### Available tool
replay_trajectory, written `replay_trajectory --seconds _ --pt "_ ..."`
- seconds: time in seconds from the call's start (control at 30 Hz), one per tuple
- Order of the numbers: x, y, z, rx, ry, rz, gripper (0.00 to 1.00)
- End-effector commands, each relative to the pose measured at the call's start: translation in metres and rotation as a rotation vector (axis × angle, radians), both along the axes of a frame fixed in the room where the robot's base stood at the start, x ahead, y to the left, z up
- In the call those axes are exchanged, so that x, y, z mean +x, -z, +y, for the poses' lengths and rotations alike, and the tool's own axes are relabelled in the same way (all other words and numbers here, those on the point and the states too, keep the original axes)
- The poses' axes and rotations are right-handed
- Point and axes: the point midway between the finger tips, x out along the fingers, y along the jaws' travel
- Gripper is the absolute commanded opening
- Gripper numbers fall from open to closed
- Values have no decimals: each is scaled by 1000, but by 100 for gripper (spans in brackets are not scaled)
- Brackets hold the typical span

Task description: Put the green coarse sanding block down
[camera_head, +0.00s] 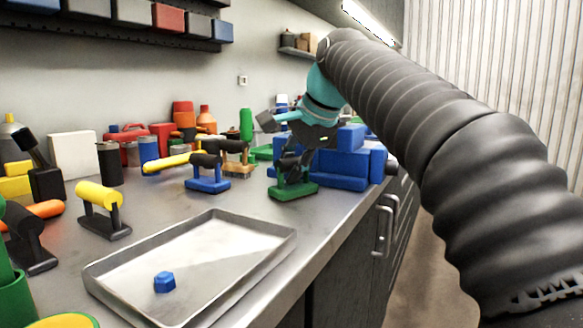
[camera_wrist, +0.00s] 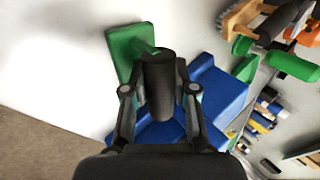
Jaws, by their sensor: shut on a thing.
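The green coarse sanding block (camera_head: 293,191) has a flat green base and a dark handle. It is near the front edge of the bench (camera_head: 262,205), just left of the blue vise. My gripper (camera_head: 292,158) comes down from above and is shut on its handle. In the wrist view, the dark handle (camera_wrist: 158,85) sits between the two fingers of my gripper (camera_wrist: 160,90), and the green base (camera_wrist: 122,52) shows beyond it. I cannot tell whether the base touches the bench or hangs slightly above it.
The blue vise (camera_head: 345,168) stands close on the right. A blue block with a dark handle (camera_head: 207,184) and a wooden brush (camera_head: 238,169) stand to the left. A metal tray (camera_head: 130,262) with a blue nut (camera_head: 164,282) lies in front. Some bare bench lies between.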

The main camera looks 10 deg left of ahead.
Motion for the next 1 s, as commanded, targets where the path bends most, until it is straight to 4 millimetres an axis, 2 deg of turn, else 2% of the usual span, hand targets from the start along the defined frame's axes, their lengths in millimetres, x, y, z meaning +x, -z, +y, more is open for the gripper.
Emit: replay_trajectory --seconds 0.17,0.2,0.3,0.67,0.87,1.0 --pt "0 2 0 0 0 0 0" --pt "0 3 0 0 0 0 30" --pt "0 2 0 0 0 0 52" --pt "0 -2 0 0 0 0 52" --pt "-9 -24 -10 1 1 -3 52" --pt "-19 -48 -23 1 2 -4 52"
